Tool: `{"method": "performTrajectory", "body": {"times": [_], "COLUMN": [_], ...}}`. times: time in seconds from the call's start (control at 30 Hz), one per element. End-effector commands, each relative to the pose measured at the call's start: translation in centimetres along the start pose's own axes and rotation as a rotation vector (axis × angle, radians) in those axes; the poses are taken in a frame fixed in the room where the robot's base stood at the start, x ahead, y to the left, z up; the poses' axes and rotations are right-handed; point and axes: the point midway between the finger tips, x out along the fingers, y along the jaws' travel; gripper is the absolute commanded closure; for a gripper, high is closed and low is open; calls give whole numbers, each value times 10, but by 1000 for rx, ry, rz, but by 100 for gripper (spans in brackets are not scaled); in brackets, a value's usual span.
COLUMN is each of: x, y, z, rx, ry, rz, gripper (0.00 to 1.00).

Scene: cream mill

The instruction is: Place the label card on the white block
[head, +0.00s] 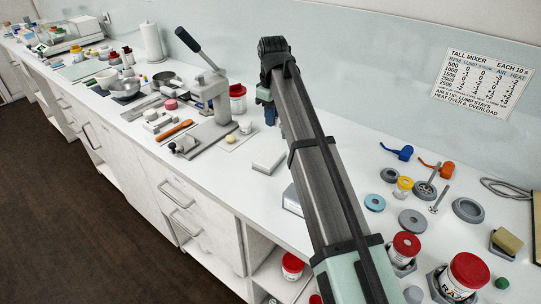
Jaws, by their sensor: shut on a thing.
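My gripper (270,116) shows only in part, as small blue pieces past the far end of my arm, beside the lever press. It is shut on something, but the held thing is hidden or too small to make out. A flat white block (269,160) lies on the counter, nearer the front than my gripper and apart from it. I cannot make out the label card for certain. A thin cream square (229,144) lies flat left of the block, with a small pale jar at it.
The lever press (212,90) stands left of my gripper, with a red-labelled jar (238,98) behind. Another pale box (291,198) is partly behind my arm. Rings, discs and red-lidded jars (466,272) crowd the right. Bare counter surrounds the white block.

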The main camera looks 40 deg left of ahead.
Motion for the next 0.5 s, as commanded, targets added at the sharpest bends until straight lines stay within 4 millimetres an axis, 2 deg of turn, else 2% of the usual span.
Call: {"method": "performTrajectory", "body": {"times": [0.03, 0.1, 0.2, 0.33, 0.5], "x": [-2, -5, -2, 5, 30], "y": [-12, -22, -26, -27, -28], "z": [-2, 0, 10, 10, 12], "rx": [-10, -9, 15, 36, 37], "ry": [0, -3, -19, -29, -29], "rz": [0, -1, -12, -20, -20], "gripper": [100, 100, 100, 100, 100]}}
